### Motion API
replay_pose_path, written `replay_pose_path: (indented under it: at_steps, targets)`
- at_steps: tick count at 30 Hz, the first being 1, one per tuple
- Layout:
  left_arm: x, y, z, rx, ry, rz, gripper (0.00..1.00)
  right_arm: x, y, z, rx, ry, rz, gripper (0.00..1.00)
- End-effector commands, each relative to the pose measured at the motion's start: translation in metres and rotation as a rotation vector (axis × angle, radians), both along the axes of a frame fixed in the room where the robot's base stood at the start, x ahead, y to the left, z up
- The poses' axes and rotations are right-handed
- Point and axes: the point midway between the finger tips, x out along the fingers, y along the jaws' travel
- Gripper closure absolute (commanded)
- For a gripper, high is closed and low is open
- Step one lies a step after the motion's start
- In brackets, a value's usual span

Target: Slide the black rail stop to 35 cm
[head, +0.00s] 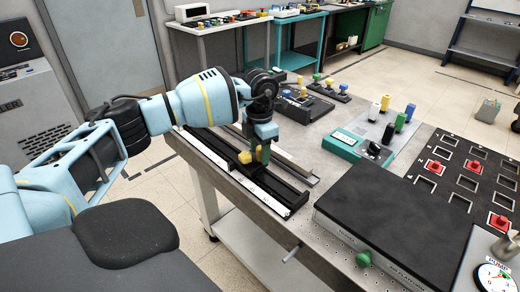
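A black rail (281,191) with a white scale strip (237,177) along its near side lies along the left edge of the grey workbench. The black rail stop (258,170) sits on the rail, a little past its middle toward the near end. My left gripper (262,154) points down over the rail at the stop. A small yellow part shows between or beside its fingertips. The fingers are too small and partly hidden to show whether they grip the stop. The scale numbers cannot be read. My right gripper is not in view.
A large black-topped box (398,215) stands right of the rail's near end. A teal-fronted device (341,146), a panel with coloured pegs (375,122) and a black socket board with red pieces (465,175) fill the right side.

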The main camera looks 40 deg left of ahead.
Motion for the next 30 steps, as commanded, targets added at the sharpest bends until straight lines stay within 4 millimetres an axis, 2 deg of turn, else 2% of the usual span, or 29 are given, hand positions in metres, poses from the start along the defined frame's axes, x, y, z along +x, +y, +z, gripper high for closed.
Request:
replay_pose_path:
  at_steps: [5,8,18,21,30]
  targets:
    - [0.0,0.0,0.002,0.0,-0.001,0.0,0.55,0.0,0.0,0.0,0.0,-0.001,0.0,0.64]
    - [0.001,0.0,0.01,-0.001,-0.003,0.0,0.55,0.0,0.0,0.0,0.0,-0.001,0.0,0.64]
    - [0.001,0.0,0.062,0.0,-0.003,0.0,0.55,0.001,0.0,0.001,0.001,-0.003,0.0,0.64]
    - [0.0,0.0,0.072,0.0,-0.001,0.0,0.55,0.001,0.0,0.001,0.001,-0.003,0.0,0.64]
    - [0.0,0.0,0.078,0.0,0.0,0.0,0.55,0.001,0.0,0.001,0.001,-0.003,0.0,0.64]
